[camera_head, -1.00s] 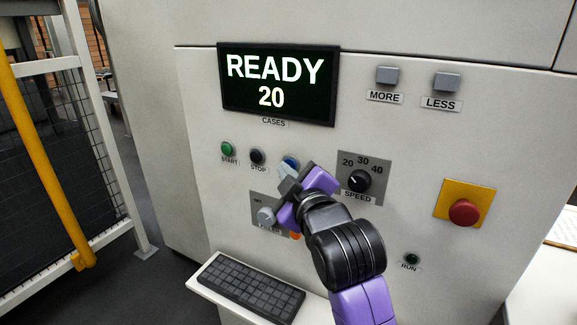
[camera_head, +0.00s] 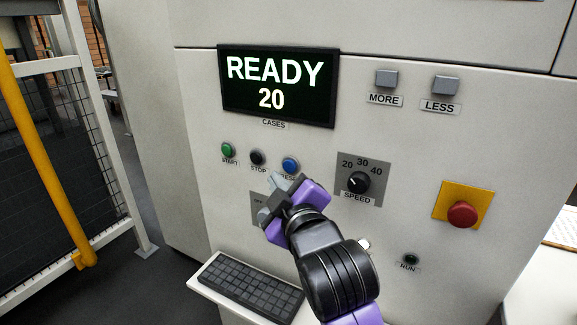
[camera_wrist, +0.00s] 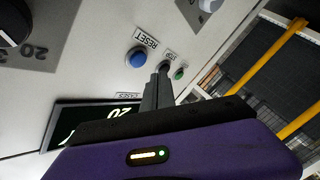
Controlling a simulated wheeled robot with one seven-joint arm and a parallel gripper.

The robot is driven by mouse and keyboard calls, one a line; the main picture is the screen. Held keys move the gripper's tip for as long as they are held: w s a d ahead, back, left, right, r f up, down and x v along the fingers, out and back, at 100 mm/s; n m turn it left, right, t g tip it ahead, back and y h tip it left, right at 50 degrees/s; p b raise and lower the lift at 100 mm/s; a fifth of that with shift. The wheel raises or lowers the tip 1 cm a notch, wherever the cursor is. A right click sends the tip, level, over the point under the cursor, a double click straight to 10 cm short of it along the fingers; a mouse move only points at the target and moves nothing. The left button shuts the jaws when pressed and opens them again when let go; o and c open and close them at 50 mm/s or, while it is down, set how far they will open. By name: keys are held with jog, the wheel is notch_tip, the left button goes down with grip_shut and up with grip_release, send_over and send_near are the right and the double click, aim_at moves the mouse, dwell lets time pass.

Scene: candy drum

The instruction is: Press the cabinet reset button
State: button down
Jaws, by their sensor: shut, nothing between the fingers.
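The blue reset button (camera_head: 290,165) is on the cabinet front, right of the black stop button (camera_head: 257,157) and the green start button (camera_head: 228,150). My purple and black gripper (camera_head: 275,180) is just below and left of it, its fingers covering part of the RESET label. In the wrist view the reset button (camera_wrist: 136,58) shows whole, left of my shut, empty fingertips (camera_wrist: 163,70). There the tips overlap the stop button's area. Whether they touch the panel cannot be told.
The display (camera_head: 278,85) reads READY 20. The speed knob (camera_head: 359,181) is right of my gripper. A red emergency button (camera_head: 463,214) is farther right. A keyboard shelf (camera_head: 245,290) juts out below, and a yellow-railed fence (camera_head: 45,170) stands at left.

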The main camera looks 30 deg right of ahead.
jog(key=shift+s+a, duration=0.45)
jog(key=shift+a, duration=0.15)
jog(key=shift+s+a, duration=0.4)
jog(key=shift+a, duration=0.2)
